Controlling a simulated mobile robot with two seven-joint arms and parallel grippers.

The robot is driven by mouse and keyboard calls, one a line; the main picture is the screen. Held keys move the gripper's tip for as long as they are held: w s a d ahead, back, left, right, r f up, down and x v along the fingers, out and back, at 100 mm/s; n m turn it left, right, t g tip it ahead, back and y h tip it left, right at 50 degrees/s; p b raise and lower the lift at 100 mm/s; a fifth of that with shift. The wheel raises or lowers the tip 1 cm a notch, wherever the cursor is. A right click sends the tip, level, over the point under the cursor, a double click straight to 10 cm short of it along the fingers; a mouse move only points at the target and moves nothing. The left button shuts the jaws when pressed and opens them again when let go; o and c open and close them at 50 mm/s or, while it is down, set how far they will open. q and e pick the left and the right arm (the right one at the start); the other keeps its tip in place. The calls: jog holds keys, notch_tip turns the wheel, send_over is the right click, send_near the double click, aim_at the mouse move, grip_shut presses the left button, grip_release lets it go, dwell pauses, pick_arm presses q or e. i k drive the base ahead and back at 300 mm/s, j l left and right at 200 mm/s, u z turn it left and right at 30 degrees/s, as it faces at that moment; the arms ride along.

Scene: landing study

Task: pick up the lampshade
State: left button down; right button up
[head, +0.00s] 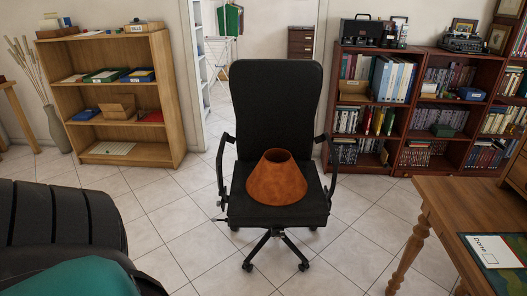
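An orange-brown cone-shaped lampshade (276,180) stands upright on the seat of a black office chair (277,108) in the middle of the head view. Its narrow open end is at the top and its wide end rests on the seat. The chair's armrests stand to the left and right of it, and the backrest is behind it. Neither of my grippers shows in the head view.
A wooden desk (440,200) is at the right and a black padded seat (60,215) at the lower left. Bookshelves (345,95) stand behind right, a light shelf (165,95) behind left. Tiled floor (170,222) around the chair is clear.

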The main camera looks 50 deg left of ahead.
aim_at(277, 180)
jog(key=u, duration=1.5)
jog(key=i+j+u, duration=0.15)
jog(key=i+j, duration=0.15)
jog(key=i, duration=0.25)
jog(key=i+j+u, duration=0.15)
jog(key=i, duration=0.4)
jog(key=i+j+u, duration=0.15)
jog(key=i, duration=0.4)
jog(key=i+j+u, duration=0.1)
jog(key=i, duration=0.45)
jog(key=j, duration=0.1)
